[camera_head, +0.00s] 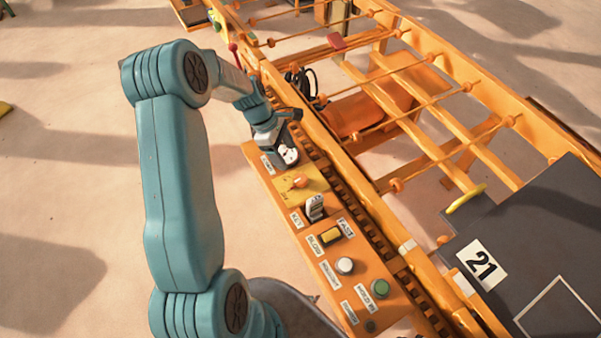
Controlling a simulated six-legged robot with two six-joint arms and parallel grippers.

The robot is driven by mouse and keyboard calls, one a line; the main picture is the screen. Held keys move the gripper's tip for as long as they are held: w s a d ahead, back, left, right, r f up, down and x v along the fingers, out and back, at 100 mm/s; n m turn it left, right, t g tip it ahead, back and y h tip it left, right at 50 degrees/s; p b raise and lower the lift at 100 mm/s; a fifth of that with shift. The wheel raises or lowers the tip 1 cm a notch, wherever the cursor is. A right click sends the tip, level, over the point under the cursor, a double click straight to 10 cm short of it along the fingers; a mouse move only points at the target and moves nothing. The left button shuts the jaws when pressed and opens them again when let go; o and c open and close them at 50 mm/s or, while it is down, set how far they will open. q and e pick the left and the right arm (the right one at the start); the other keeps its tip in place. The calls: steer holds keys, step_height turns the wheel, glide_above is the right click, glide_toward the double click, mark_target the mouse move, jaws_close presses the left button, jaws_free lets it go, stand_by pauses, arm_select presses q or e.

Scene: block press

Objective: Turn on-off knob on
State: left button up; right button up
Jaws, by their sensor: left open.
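The orange control panel (323,262) runs diagonally through the middle of the picture. An orange rotary knob (297,181) sits on a yellow plate near the panel's upper end; the small lettering beside it is hard to read, so I cannot be sure it is the on-off knob. My left gripper (284,153) hangs just above this plate, up-left of the orange knob and apart from it in the picture. It is open. A small white and red part (290,156) shows at its tips; I cannot tell what it belongs to. My right gripper is out of view.
Further down the panel are a silver key switch (315,207), a yellow button (330,235), a white button (345,265) and a green button (380,288). An orange roller frame (440,150) stands to the right. A grey block marked 21 (483,263) is at lower right.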

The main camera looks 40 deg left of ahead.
mark_target(300, 178)
arm_select(q)
steer(key=x, duration=1.1)
steer(key=shift+s, duration=0.15)
steer(key=shift+c, duration=0.3)
steer(key=c, duration=1)
